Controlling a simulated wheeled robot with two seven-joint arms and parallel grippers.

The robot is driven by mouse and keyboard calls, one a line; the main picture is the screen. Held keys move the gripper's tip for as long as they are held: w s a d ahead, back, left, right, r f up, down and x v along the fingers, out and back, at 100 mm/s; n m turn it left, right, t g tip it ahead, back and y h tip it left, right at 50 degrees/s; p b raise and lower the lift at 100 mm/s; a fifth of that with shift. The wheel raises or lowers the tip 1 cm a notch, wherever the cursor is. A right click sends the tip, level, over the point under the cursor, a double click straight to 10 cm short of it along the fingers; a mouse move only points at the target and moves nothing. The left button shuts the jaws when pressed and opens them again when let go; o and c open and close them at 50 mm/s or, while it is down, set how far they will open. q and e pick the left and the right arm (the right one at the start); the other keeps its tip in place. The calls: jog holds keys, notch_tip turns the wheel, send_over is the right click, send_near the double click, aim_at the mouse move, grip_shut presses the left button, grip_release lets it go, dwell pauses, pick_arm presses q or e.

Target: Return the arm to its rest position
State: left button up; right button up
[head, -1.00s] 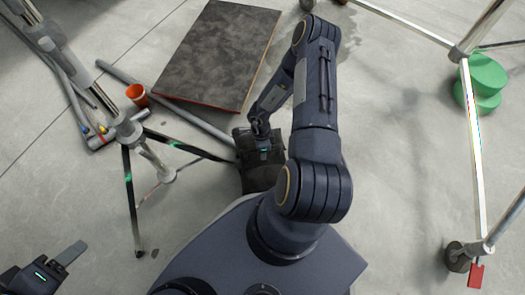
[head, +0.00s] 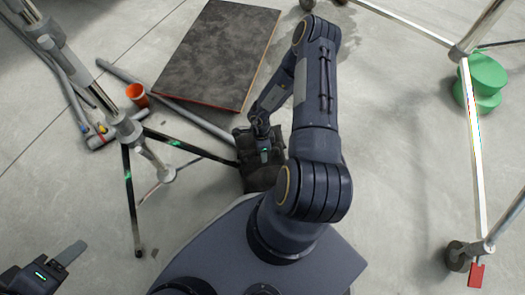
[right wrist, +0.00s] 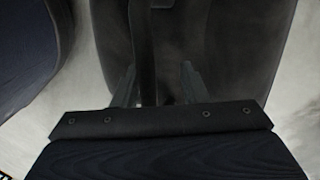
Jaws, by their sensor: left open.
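My right arm (head: 318,120) reaches forward and folds back down in the head view. Its gripper (head: 265,155) is over a dark bag (head: 262,178) on the floor just ahead of my base. In the right wrist view, the two fingers of my right gripper (right wrist: 158,85) stand apart with a dark strap (right wrist: 143,45) between them, over a dark surface. I cannot tell whether they press on the strap. My left gripper (head: 68,257) is at the bottom left corner of the head view, open and empty, partly cut off by the frame edge.
A dark flat board (head: 218,55) lies beyond the bag. A tripod stand (head: 130,130), a grey pipe (head: 190,115) and an orange cup (head: 137,94) are at left. A metal frame (head: 472,140) and green object (head: 482,80) are at right. Floor between my arm and the frame is clear.

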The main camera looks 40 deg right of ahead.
notch_tip(320, 180, up, 8)
jog(key=w+p, duration=0.1)
jog(key=p, duration=0.2)
jog(key=shift+w+d+f+p, duration=0.15)
jog(key=shift+d+f+p, duration=0.15)
jog(key=shift+d, duration=0.1)
